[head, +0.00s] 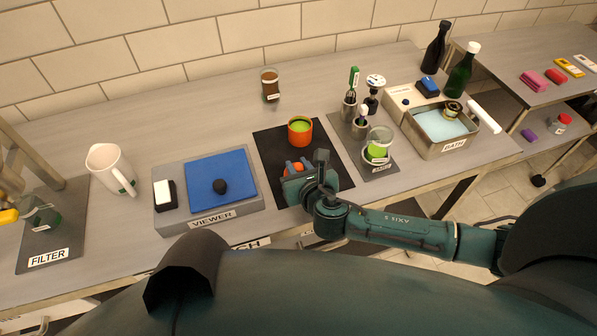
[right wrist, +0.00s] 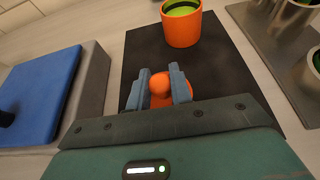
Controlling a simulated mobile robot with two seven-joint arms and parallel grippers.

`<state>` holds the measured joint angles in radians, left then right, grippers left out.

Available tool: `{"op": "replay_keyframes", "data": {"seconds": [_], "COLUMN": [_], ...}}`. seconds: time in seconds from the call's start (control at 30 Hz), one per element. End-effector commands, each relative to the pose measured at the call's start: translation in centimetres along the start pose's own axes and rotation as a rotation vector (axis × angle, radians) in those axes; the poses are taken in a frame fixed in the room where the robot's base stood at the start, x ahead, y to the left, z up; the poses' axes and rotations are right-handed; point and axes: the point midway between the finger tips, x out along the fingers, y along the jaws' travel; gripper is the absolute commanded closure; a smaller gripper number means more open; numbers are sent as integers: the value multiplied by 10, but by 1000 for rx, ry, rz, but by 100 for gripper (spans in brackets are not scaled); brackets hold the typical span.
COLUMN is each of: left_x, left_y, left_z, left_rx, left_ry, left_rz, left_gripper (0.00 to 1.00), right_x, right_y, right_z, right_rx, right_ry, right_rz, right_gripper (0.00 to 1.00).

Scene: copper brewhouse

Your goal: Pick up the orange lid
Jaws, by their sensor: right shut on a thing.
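The orange lid (right wrist: 160,85) has a round knob, which sits between the two blue-grey fingers of my right gripper (right wrist: 158,88). In the head view a bit of the orange lid (head: 294,167) shows at the fingertips of my right gripper (head: 298,168). The gripper is shut on the knob, and its fingers and palm hide most of the lid. The lid is over the black mat (head: 271,148), in front of an orange pot (head: 300,131) with green contents. I cannot tell whether the lid touches the mat. My left gripper is not in view.
Left of the mat is a grey viewer box (head: 170,215) with a blue top. To the right, a grey mat holds metal cups and a glass jar (head: 378,146). A water bath (head: 438,148) and dark bottles (head: 437,48) stand further right. A brown jar (head: 270,85) stands behind.

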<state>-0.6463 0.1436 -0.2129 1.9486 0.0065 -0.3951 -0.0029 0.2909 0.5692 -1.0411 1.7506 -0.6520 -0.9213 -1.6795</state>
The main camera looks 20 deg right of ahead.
Motion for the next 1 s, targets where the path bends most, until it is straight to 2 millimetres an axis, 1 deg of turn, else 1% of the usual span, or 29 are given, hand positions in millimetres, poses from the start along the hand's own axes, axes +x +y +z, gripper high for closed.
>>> {"op": "replay_keyframes", "data": {"seconds": [0.03, 0.17, 0.47, 0.57, 0.67, 0.9, 1.0], "left_x": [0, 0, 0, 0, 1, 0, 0], "left_y": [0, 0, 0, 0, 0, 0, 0], "left_z": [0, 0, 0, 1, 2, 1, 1], "left_rx": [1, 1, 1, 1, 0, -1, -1], "left_ry": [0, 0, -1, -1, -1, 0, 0], "left_rz": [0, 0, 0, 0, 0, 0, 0], "left_gripper": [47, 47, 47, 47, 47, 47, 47], "right_x": [0, 0, 0, -1, -5, -24, -31], "right_y": [0, 0, 0, 0, 0, 0, 0], "right_z": [0, 0, 0, 3, 14, 61, 76], "right_rx": [0, 0, 0, 1, 2, 2, 1], "right_ry": [0, 0, 0, -1, -4, -5, -4], "right_rz": [0, 0, 0, 1, 1, 1, 2], "right_gripper": [90, 100, 100, 100, 100, 100, 100]}}
